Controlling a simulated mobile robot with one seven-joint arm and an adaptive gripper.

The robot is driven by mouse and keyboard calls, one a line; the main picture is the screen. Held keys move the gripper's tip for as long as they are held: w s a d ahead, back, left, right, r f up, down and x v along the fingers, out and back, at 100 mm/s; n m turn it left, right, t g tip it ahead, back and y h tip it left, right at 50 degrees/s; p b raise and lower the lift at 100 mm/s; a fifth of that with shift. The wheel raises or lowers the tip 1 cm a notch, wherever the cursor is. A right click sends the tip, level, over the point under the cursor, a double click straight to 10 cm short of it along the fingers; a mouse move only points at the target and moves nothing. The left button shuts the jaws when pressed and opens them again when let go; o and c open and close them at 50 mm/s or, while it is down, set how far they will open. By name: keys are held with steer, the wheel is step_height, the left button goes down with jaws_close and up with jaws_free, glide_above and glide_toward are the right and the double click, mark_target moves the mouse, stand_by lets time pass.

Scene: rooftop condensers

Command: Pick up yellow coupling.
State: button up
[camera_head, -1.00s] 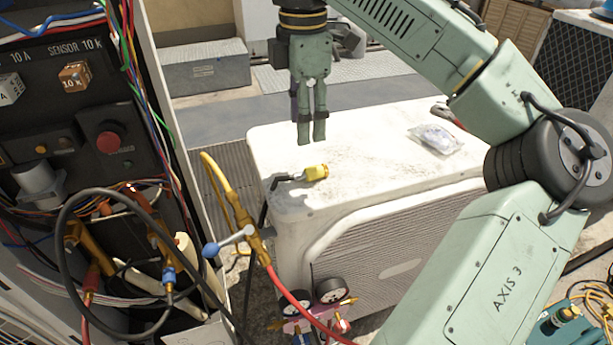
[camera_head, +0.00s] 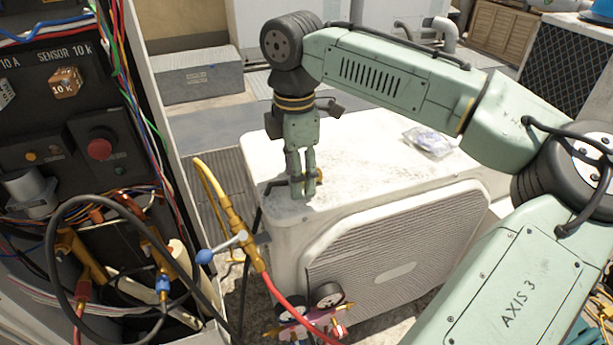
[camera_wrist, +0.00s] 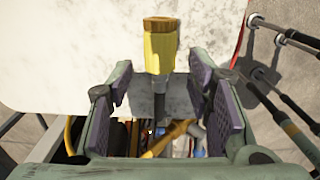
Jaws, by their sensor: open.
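The yellow coupling (camera_wrist: 160,50) lies on top of the white condenser unit (camera_head: 370,150), near its left end. In the wrist view it has a brown end and a metal stem, and it sits between and just beyond the tips of my open fingers. In the head view only a small yellow part of the coupling (camera_head: 319,175) shows behind the fingers. My gripper (camera_head: 302,190) points down at the coupling, its fingertips low over the condenser top. It is open, with the purple-grey pads (camera_wrist: 160,85) apart on both sides. I cannot tell whether a finger touches the coupling.
A clear plastic bag (camera_head: 430,142) lies farther right on the condenser top. An open electrical cabinet (camera_head: 100,110) with wires stands at left. A yellow hose with a blue-handled valve (camera_head: 225,245) and gauges (camera_head: 327,294) are in front. The condenser top right of my gripper is mostly clear.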

steer(key=shift+c, duration=0.5)
jaws_close()
